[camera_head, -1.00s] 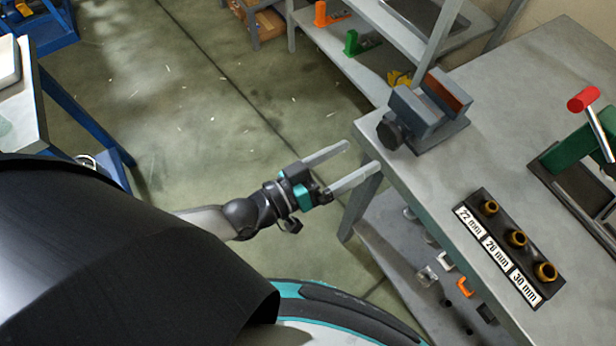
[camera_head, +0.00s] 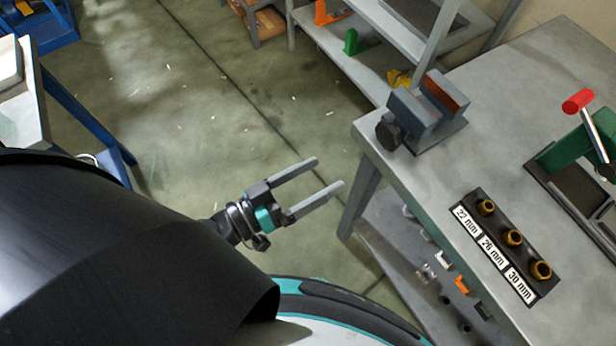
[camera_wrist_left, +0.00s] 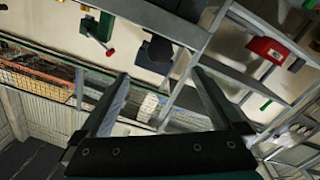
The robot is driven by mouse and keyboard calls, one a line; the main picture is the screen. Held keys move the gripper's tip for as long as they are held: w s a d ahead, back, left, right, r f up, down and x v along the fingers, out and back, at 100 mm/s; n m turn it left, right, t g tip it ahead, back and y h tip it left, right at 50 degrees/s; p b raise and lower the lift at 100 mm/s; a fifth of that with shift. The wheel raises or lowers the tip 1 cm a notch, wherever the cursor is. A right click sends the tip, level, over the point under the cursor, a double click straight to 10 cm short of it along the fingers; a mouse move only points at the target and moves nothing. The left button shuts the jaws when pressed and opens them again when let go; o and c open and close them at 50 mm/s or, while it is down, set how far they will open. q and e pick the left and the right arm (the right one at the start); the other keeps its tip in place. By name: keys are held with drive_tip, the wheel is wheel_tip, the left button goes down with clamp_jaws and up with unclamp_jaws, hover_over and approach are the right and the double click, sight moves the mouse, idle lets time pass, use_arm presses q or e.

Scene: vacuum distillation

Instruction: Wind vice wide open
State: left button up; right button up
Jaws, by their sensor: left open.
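The grey vice (camera_head: 430,115) stands on the near left corner of the grey workbench. Its jaws face each other across a gap, with a reddish-brown face on the right jaw. My right gripper is not in view.
The bench (camera_head: 500,120) also carries a block with three brass rings (camera_head: 510,240) and labels, and a green device with a red-tipped lever (camera_head: 580,100). Shelves (camera_head: 340,60) stand behind. The floor left of the bench is clear.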

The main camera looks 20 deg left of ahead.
use_arm(q)
drive_tip(key=shift+s+a, duration=0.45)
drive_tip(key=shift+s, duration=0.15)
drive_tip(key=shift+s+p, duration=0.1)
drive_tip(key=shift+p, duration=0.2)
drive_tip(key=v, duration=1.5)
drive_tip(key=shift+a+p, duration=0.15)
drive_tip(key=shift+p, duration=0.2)
